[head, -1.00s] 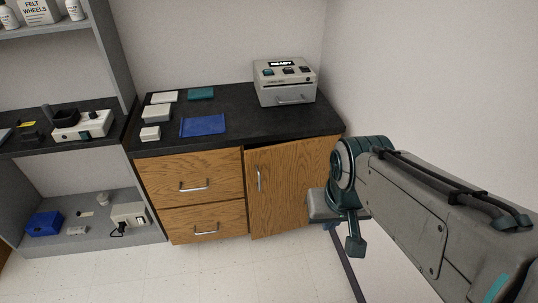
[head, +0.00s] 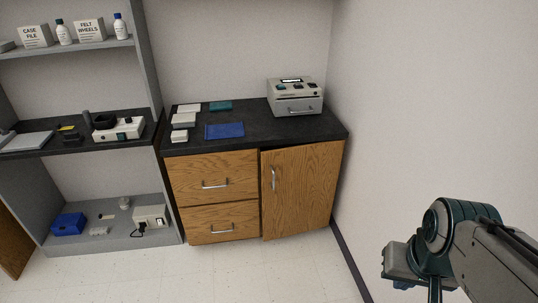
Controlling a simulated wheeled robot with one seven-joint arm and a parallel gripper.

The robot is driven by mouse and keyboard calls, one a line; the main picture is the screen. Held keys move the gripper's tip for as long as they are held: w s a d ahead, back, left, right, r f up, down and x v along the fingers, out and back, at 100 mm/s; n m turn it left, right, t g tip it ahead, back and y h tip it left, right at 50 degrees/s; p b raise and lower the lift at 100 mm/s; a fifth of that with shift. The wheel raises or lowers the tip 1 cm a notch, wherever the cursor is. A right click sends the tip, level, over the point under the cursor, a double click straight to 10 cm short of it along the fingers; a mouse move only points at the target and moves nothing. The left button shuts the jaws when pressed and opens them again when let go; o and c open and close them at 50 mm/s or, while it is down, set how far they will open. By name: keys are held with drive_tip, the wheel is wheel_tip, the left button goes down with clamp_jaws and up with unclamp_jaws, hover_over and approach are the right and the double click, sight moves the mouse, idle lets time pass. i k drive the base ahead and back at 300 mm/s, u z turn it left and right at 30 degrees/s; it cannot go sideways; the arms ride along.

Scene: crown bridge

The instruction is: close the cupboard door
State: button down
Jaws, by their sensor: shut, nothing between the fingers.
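The cupboard door (head: 305,192) is the oak panel at the right of the base cabinet, with an upright metal handle (head: 273,179) near its left edge. It stands close to the cabinet front. A thin dark gap shows along its top left, and its lower left corner sits slightly below the drawer line, so it looks a little ajar; the exact gap is hard to tell. My gripper (head: 398,270) is at the lower right, shut and empty, well apart from the door. Its fingertips are small and partly hidden.
Two drawers (head: 217,190) are left of the door, under a black counter (head: 255,134) with a grey device (head: 295,97) on it. A grey shelf unit (head: 145,60) stands further left. The white wall (head: 430,110) bounds the right. The floor (head: 270,275) before the cabinet is clear.

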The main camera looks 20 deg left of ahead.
sight(298, 183)
drive_tip(key=u, duration=0.85)
drive_tip(key=i, duration=0.9)
drive_tip(key=u, duration=0.5)
